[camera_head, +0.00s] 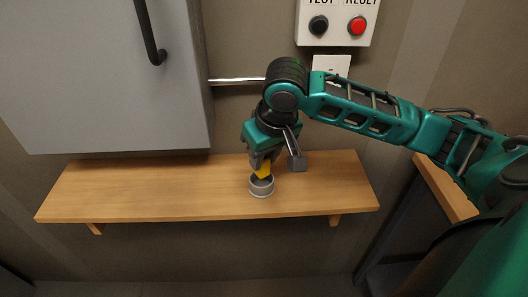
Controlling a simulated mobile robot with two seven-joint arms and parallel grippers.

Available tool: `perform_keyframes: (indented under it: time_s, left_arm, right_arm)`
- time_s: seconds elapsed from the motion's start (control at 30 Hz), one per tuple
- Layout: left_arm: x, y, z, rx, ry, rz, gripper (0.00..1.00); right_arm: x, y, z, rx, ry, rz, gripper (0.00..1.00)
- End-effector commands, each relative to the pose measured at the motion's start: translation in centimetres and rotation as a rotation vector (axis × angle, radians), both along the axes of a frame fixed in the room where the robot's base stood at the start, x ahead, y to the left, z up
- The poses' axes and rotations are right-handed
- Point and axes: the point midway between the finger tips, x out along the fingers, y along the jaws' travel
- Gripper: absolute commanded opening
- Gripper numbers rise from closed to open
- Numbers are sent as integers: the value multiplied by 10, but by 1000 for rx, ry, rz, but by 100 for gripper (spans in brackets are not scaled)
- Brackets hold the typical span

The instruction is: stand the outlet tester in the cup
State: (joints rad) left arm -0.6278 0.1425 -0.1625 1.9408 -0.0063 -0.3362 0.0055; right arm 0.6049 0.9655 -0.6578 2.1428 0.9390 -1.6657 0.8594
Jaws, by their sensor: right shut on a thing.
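The outlet tester (263,171) is a small yellow piece, mostly covered by the jaws of my right gripper (265,164). The right gripper is shut on it and points down over the shelf. The cup (261,190) is a short grey round cup standing on the wooden shelf, directly under the gripper. The tester's lower end is at the cup's opening. I cannot tell how deep it sits or whether it touches the cup. My left gripper is not in view.
The wooden shelf (150,190) is otherwise bare. A grey cabinet (100,80) with a black handle hangs at the upper left. A white panel (338,22) with black and red buttons and an outlet plate (335,65) are on the wall. Another wooden surface (445,188) is at right.

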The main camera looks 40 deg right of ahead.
Motion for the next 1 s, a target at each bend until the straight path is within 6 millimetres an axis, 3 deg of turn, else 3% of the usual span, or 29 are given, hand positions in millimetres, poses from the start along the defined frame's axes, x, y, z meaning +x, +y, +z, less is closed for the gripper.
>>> perform_keyframes:
  time_s: [1.0]
  left_arm:
    - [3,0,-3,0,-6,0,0]
  right_arm:
    - [0,0,-26,1,1,1,0]
